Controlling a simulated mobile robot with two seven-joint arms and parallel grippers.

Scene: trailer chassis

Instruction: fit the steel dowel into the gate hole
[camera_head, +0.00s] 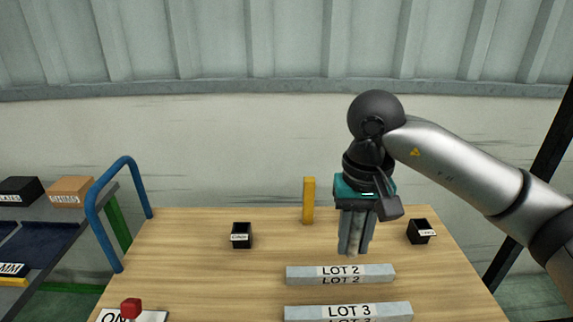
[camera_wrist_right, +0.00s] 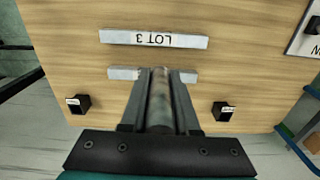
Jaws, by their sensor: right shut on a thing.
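My right gripper (camera_head: 354,248) points down above the back right part of the wooden table in the head view. It is shut on the steel dowel, a grey cylinder (camera_wrist_right: 160,105) between the two fingers in the right wrist view. The fingers hide much of the dowel in the head view. I cannot make out the gate hole in either view. My left gripper is not in view.
Grey bars marked LOT 2 (camera_head: 300,275) and LOT 3 (camera_head: 300,313) lie on the table (camera_head: 200,275). Black boxes (camera_head: 241,235) (camera_head: 420,231) and a yellow post (camera_head: 308,200) stand behind.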

